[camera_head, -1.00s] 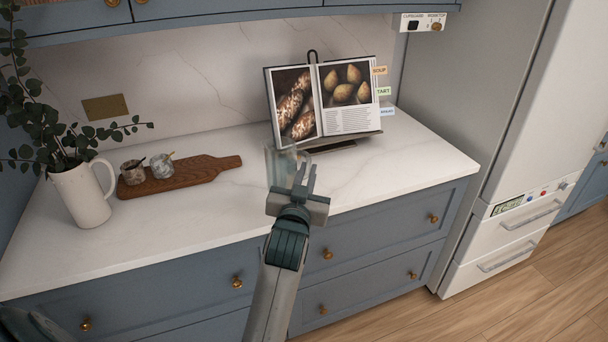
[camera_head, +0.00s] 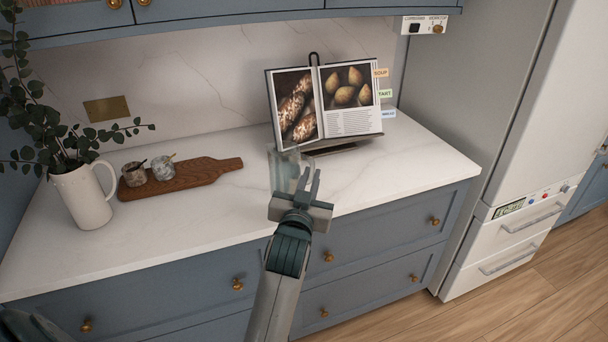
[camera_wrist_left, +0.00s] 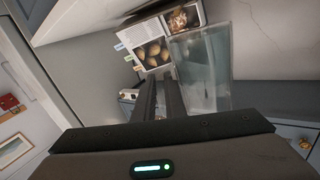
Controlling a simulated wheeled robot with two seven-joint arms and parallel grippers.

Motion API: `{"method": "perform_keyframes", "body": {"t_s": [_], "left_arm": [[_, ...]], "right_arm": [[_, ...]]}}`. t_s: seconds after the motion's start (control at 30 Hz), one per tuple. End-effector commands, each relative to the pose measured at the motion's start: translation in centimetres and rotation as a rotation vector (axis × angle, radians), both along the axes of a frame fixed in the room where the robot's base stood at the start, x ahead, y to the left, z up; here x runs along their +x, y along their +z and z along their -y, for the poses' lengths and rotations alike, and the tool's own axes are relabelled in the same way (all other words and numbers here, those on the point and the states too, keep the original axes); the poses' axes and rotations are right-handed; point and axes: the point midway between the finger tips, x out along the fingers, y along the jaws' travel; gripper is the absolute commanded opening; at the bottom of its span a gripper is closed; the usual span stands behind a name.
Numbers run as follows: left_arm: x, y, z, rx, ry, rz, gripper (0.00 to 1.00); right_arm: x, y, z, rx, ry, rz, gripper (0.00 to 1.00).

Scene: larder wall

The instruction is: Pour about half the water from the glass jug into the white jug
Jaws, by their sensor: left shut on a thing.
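The clear glass jug (camera_head: 283,172) is at the front middle of the worktop in the head view, partly behind my left gripper (camera_head: 308,184). I cannot tell whether it touches the worktop. My left gripper is shut on it. The wrist view shows the jug's see-through wall (camera_wrist_left: 203,62) beside the dark fingers (camera_wrist_left: 160,98). The water level is not clear. The white jug (camera_head: 85,198) stands upright at the left of the worktop, its handle toward the right, with leafy green stems in its mouth. My right gripper is not in view.
An open cookbook on a stand (camera_head: 325,102) is behind the glass jug. The white worktop (camera_head: 160,232) is clear in front of the board. A fridge (camera_head: 530,130) stands at right.

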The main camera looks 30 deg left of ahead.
Motion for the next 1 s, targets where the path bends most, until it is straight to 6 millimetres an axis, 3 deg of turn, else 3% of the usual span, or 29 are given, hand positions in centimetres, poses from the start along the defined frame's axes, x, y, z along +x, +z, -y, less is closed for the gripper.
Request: {"method": "perform_keyframes", "body": {"t_s": [0.17,0.6,1.0], "left_arm": [[-2.0,-0.7,2.1,0.012,-0.059,0.003,0.0],[-9.4,-2.5,9.7,0.004,-0.275,0.003,0.0],[-10.4,-2.6,10.7,-0.002,-0.304,0.004,0.0]], "right_arm": [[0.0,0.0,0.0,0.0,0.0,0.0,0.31],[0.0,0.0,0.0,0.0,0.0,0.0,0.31],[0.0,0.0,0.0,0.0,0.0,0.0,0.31]]}}
